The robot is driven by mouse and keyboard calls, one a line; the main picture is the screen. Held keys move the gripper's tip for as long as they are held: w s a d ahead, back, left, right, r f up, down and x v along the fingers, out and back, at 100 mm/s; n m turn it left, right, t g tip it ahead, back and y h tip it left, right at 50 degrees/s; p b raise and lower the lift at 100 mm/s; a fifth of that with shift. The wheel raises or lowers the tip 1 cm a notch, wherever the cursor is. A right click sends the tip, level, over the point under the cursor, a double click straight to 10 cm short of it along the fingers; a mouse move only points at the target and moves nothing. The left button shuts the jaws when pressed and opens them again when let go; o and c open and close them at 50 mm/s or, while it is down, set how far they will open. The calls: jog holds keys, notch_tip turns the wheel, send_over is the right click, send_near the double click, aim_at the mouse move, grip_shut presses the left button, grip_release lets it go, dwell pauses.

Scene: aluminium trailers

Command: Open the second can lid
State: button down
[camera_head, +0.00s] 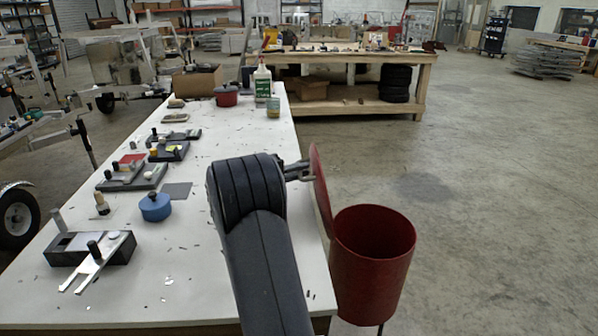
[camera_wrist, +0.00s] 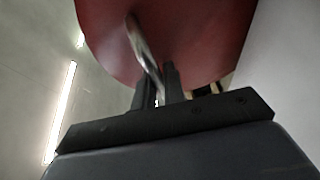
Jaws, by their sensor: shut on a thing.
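A red can (camera_head: 372,265) stands beside the right edge of the white table, with its top open and its dark inside showing. Its round red lid (camera_head: 320,188) is tilted up nearly vertical at the can's left rim. My gripper (camera_head: 299,171) is at the left face of the lid, shut on the lid's metal handle. In the wrist view the red lid (camera_wrist: 200,35) fills the top, and the handle (camera_wrist: 143,50) runs down between the fingers of my gripper (camera_wrist: 158,85). Whether the lid touches the can's rim is hard to tell.
The white table (camera_head: 200,225) holds a blue pot (camera_head: 155,207), a red pot (camera_head: 226,95), a white bottle (camera_head: 262,80) and several dark fixtures along its left side. A wooden workbench (camera_head: 350,85) stands behind. The floor to the right is clear.

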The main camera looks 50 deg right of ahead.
dwell(0.3)
jog(key=shift+m+t+y, duration=0.4)
jog(key=shift+t+y, duration=0.1)
jog(key=shift+y, duration=0.4)
jog(key=shift+s+d+r, duration=0.3)
jog(key=shift+s+d, duration=0.45)
jog(key=shift+d, duration=0.1)
jog(key=shift+s+d+r, duration=0.3)
jog(key=shift+s+d, duration=0.4)
jog(key=shift+d, duration=0.1)
jog(key=c, duration=1.5)
grip_release()
jog(key=shift+w+a, duration=0.1)
jog(key=v, duration=1)
jog(key=shift+a+r, duration=0.25)
jog(key=shift+a, duration=0.1)
jog(key=shift+w, duration=0.1)
